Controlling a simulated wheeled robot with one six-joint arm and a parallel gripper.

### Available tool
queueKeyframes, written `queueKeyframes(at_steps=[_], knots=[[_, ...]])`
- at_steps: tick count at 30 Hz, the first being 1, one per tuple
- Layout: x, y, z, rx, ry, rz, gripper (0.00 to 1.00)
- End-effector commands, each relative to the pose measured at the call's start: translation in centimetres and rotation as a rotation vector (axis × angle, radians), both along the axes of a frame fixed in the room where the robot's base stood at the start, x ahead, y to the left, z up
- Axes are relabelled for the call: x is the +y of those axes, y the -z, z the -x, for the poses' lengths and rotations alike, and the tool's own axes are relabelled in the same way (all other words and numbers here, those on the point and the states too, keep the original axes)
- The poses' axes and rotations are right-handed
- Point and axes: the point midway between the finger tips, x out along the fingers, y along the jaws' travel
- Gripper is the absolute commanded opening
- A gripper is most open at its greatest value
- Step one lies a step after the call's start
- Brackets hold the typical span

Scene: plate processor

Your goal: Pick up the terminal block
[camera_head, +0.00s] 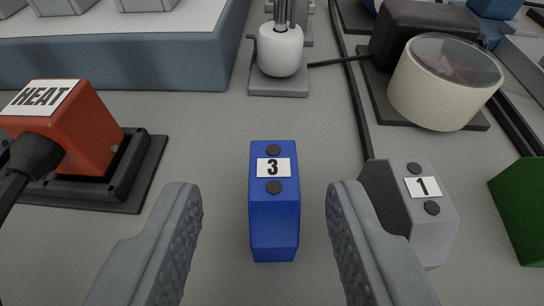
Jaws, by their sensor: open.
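A blue terminal block (273,218) with a white label "3" and two dark round spots on its top stands on the grey surface near the picture's middle. My gripper (265,205) is open, with one grey finger to the left of the blue block and one to the right. A gap shows between the block and each finger, and nothing is held. A grey block (432,215) labelled "1" stands just right of the right finger, which overlaps part of it in the view. How high the fingers are above the surface is hard to tell.
A red box (85,130) labelled "HEAT" sits on a dark base at left, with a black cable. A green block (525,210) is cut off at right. A white rounded device (279,50) and a cream cylinder (440,95) stand behind. Bare surface lies behind the blue block.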

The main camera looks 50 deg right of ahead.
Motion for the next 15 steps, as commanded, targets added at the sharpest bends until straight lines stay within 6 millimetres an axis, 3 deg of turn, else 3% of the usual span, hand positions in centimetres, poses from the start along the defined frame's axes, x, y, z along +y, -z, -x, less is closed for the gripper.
queueKeyframes(at_steps=[15], knots=[[-3.7,2.1,-2.8,0.001,0.000,-0.001,0.42]])
